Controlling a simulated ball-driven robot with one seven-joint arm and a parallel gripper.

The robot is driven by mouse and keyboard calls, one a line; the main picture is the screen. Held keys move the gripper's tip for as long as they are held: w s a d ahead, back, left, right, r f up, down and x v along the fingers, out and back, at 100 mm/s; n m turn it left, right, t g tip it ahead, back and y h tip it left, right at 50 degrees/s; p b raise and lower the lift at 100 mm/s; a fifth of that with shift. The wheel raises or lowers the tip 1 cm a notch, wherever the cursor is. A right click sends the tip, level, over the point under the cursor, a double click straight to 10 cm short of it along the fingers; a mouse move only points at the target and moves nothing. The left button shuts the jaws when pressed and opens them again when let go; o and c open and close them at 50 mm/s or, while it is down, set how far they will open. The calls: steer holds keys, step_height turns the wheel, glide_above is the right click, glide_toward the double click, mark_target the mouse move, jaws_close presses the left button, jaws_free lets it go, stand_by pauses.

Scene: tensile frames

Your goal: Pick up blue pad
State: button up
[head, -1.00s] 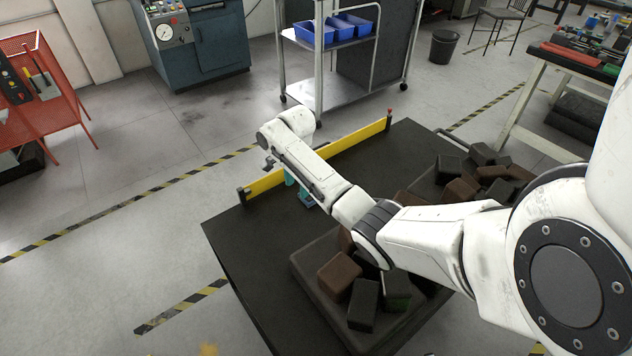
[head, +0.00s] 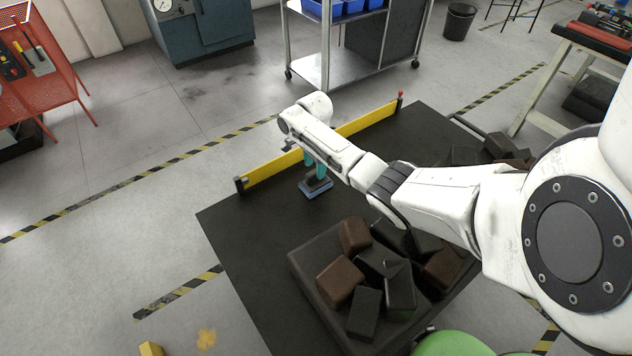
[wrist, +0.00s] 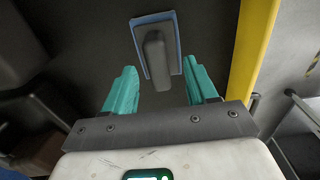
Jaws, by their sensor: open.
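The blue pad (head: 316,190) lies on the dark table top near the yellow barrier. In the wrist view the blue pad (wrist: 140,32) is a thin blue-edged plate with a raised dark grey block along its middle. My gripper (head: 317,168) points down over the pad, its teal fingers partly hidden by my arm. In the wrist view my gripper (wrist: 160,75) is open, with one finger to each side of the pad's near end and nothing held. The fingertips look apart from the block; the exact height gap cannot be told.
A yellow barrier (head: 268,177) runs along the table's far edge, close to the pad. A tray (head: 312,258) of several brown and black blocks stands nearer, with another pile (head: 490,150) at the right. Bare table (head: 240,225) lies left of the pad.

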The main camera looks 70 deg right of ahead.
steer(key=shift+s+f+b, duration=0.15)
steer(key=shift+f+b, duration=0.25)
steer(key=shift+f, duration=1.45)
steer(key=shift+c, duration=0.3)
jaws_close()
step_height(320, 180, up, 10)
steer(key=shift+p, duration=1.05)
